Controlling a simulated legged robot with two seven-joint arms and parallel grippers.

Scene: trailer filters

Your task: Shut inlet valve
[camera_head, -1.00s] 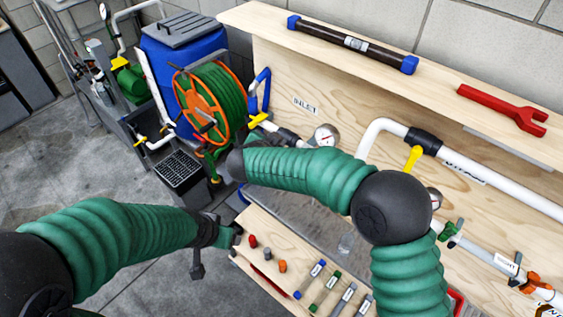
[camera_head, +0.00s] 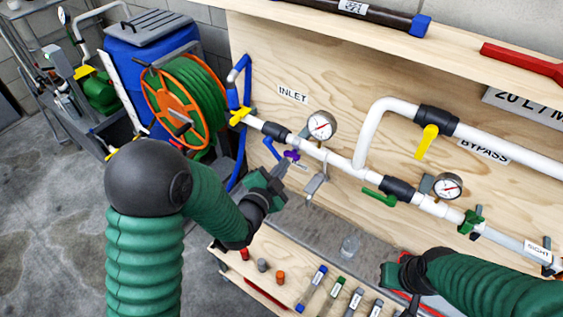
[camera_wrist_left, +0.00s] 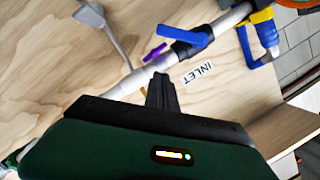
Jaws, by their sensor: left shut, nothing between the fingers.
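The INLET label (camera_head: 292,94) is on the plywood board above a white pipe. Below it, a black valve body (camera_head: 272,131) on the pipe carries a blue lever (camera_head: 271,149), angled downward in the head view.
A pressure gauge (camera_head: 321,126) and a yellow bypass handle (camera_head: 427,142) are to the right. A green lever (camera_head: 379,197) is lower on the pipe. A hose reel (camera_head: 185,103) stands left. Small parts and a clear cup (camera_head: 350,245) sit on the bench.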

